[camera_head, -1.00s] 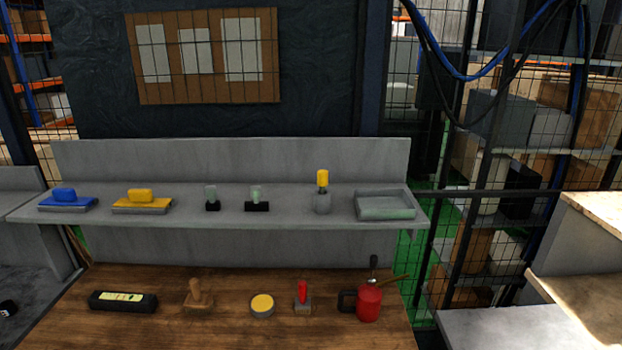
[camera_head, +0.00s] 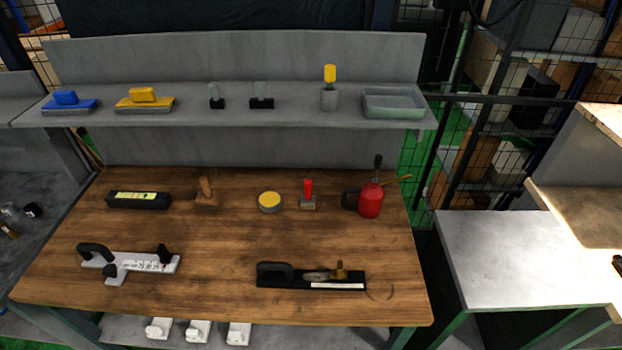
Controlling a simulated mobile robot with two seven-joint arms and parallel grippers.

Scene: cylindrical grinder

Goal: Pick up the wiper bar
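No item is clearly marked as the wiper bar, and I cannot tell for certain which one it is. A long black bar with a loop handle, a brass knob and a white strip (camera_head: 290,282) lies near the front of the wooden table (camera_head: 215,285). A white bar tool with black grips (camera_head: 150,263) lies at the table's front left. A black bar with a pale label (camera_head: 138,200) lies at the back left. On the grey shelf (camera_head: 205,120) are a blue-topped block (camera_head: 66,102) and a yellow-topped block (camera_head: 145,101). Neither gripper shows.
A wooden-handled tool (camera_head: 206,193), a yellow-topped round tin (camera_head: 269,202), a red-handled tool (camera_head: 308,195) and a red oil can (camera_head: 370,200) stand along the table's back. A grey tray (camera_head: 393,103) sits on the shelf. The table's middle is clear.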

